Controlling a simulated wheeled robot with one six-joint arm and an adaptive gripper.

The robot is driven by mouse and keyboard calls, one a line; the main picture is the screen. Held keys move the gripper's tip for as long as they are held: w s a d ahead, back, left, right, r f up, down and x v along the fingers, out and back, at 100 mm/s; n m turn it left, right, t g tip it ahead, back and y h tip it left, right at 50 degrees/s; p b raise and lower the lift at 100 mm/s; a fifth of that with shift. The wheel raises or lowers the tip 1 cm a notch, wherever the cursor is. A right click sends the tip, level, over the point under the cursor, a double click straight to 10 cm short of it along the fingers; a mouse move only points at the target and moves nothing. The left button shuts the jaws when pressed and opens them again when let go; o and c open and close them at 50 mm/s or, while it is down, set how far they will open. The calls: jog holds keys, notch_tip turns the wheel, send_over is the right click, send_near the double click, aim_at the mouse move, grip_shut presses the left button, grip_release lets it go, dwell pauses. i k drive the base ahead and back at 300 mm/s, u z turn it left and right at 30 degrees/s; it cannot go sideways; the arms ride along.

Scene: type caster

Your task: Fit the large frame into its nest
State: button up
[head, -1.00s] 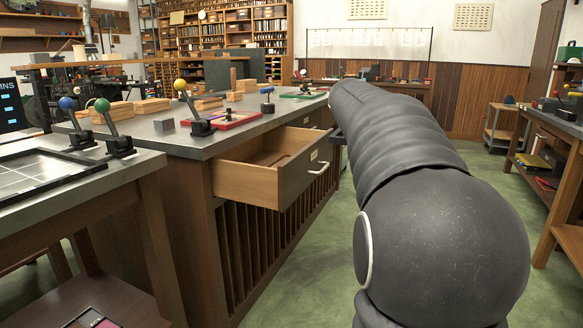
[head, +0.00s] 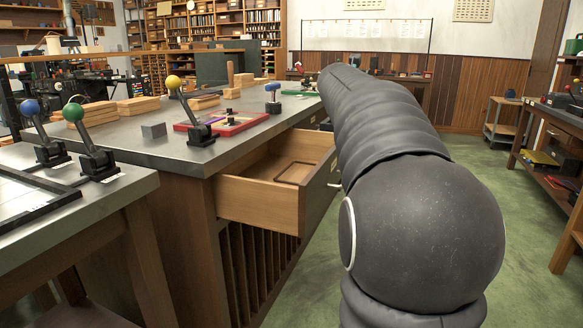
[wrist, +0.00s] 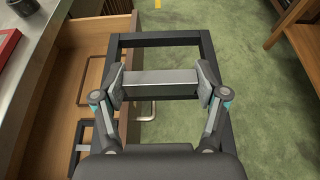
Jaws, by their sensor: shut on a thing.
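The large frame (wrist: 220,118) is a dark open rectangle in the wrist view, with a pale metal bar (wrist: 160,77) across it. My gripper (wrist: 162,84) is shut on this bar, one finger at each end. The frame hangs over the green floor and beside the open drawer, and its near part is hidden by my gripper. The wooden drawer (head: 256,203) sticks out from the bench, with a rectangular outline (head: 293,172) on its floor. In the head view my arm hides the gripper and frame.
The drawer's handle (wrist: 147,111) shows below the held bar. A smaller dark frame-like piece (wrist: 77,158) is partly seen at the drawer. The grey bench top (head: 140,150) carries levers, wooden blocks and a red tray (head: 237,126).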

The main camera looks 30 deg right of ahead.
aim_at(304, 174)
jog(key=i, duration=0.85)
